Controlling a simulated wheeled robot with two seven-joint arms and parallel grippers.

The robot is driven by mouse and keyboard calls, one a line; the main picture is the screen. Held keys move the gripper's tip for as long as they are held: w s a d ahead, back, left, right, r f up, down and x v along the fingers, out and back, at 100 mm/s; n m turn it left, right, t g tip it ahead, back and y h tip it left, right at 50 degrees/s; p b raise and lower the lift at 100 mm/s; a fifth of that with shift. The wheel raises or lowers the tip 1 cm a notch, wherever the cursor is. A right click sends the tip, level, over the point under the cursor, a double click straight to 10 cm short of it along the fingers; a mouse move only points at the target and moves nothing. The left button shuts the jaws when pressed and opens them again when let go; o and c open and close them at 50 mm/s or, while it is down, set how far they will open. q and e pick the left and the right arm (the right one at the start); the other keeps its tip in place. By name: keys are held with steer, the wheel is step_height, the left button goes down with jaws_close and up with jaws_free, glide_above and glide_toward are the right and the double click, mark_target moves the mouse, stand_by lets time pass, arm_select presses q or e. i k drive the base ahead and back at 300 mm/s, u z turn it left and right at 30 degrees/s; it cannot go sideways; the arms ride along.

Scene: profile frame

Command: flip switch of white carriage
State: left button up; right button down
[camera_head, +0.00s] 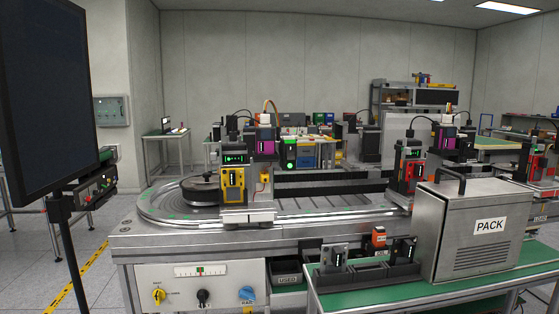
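Neither of my grippers shows in the head view. Several carriages with coloured front modules stand on the oval track (160,212) of the metal machine. A carriage with a yellow module (232,186) is nearest, at the front middle of the track. Behind it stand a magenta module (265,147) and a bright green one (289,154). A carriage with a red module (410,172) is at the right. No carriage is clearly white at this size, and I cannot make out its switch.
A grey metal box marked PACK (477,235) stands on a green-topped bench (385,296) at front right, beside dark bins (368,274) holding modules. A monitor (45,90) on a post rises at left. The machine's front panel (200,287) has knobs.

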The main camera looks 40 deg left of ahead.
mark_target(290, 149)
steer(key=u, duration=1.25)
steer(key=i, duration=0.15)
steer(key=u, duration=0.15)
